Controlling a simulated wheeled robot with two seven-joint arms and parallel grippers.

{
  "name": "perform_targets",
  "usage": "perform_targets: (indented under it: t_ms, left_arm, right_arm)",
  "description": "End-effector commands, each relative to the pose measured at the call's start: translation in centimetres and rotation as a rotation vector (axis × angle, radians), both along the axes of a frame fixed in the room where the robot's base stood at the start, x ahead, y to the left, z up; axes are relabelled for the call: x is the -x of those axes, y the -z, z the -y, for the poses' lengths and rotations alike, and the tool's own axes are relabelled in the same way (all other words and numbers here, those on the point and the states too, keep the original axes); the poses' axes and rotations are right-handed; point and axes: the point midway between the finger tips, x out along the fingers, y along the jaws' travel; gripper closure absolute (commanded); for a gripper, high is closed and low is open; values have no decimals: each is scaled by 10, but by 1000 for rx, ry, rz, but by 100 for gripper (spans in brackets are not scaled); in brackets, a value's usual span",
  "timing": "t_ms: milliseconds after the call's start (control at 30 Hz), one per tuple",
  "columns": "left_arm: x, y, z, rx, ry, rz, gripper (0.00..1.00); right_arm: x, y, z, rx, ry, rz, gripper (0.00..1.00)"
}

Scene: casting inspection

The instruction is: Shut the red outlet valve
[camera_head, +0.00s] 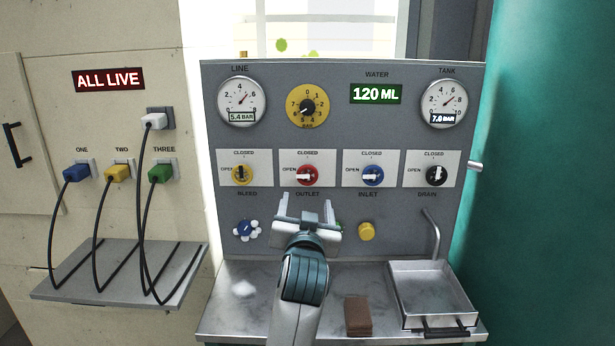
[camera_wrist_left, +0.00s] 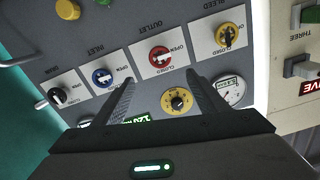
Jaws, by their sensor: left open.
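The red outlet valve (camera_head: 307,175) is a round knob on a white plate on the grey panel, with CLOSED marked above it and OPEN to its left. Its handle lies roughly level, toward OPEN. It also shows in the left wrist view (camera_wrist_left: 160,58), upside down, beyond the fingertips. My left gripper (camera_head: 306,206) is open and empty, just below the red valve in the head view. In the left wrist view my left gripper (camera_wrist_left: 160,78) has its two fingers spread to either side below the red knob, with nothing between them. My right gripper is not in view.
The yellow bleed valve (camera_head: 243,174) and blue inlet valve (camera_head: 373,175) flank the red one; the black drain valve (camera_head: 437,176) is farther right. Gauges sit above. A brown block (camera_head: 358,316) and metal tray (camera_head: 435,290) stand on the bench. Cabled plugs are at left.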

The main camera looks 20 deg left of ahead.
Motion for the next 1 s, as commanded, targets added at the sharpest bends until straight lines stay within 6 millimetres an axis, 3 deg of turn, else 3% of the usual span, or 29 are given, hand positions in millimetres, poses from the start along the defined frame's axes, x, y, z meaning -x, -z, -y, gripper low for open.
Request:
perform_targets:
  t_ms: [267,467,1000]
  left_arm:
    - [-16,-1,-4,-2,0,-1,34]
    - [-43,-2,-13,-2,-1,-3,34]
    - [-129,-2,-38,-1,-1,-2,34]
  right_arm:
    - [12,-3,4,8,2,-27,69]
    - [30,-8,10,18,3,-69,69]
    - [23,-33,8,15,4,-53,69]
